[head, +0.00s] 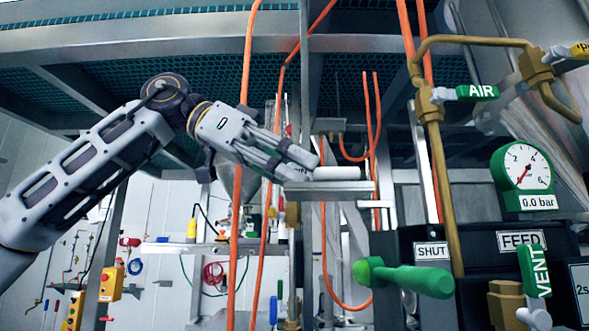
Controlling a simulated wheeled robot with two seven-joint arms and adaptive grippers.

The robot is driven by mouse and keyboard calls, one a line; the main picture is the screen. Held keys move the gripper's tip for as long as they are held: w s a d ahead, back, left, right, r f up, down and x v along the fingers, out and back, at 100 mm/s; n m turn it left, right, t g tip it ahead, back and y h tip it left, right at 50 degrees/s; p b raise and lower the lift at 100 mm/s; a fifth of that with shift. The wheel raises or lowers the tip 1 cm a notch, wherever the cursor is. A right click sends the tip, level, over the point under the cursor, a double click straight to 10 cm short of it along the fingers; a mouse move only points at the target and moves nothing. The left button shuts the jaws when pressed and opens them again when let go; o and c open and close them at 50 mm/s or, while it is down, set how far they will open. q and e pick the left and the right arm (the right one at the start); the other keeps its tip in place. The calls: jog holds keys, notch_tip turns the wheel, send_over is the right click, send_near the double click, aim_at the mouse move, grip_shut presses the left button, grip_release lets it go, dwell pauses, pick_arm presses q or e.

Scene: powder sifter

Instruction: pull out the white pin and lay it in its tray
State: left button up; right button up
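The white pin (338,173) is a short white cylinder lying level near the middle of the head view. It appears to rest on or just over a narrow metal tray (330,188), whose edge hides any contact. My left gripper (302,169) reaches in from the left, its fingertips beside the pin's left end. My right gripper is not in view.
On the right are a brass pipe with a green AIR handle (477,92), a pressure gauge (521,167) reading 0.0 bar, a green lever (405,276) and a VENT handle (534,270).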

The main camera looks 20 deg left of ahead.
pick_arm(q)
jog(key=o, duration=0.5)
jog(key=shift+d+f, duration=0.15)
jog(key=shift+f, duration=0.5)
jog(key=shift+c, duration=0.2)
jog(key=shift+o, duration=0.4)
jog(key=shift+s+d, duration=0.1)
jog(key=shift+s, duration=0.1)
jog(key=shift+w, duration=0.25)
jog(key=shift+r, duration=0.1)
jog(key=shift+a+r, duration=0.35)
jog(key=shift+a, duration=0.05)
jog(key=v, duration=1.1)
jog(key=shift+s+r, duration=0.2)
jog(key=shift+r, duration=0.1)
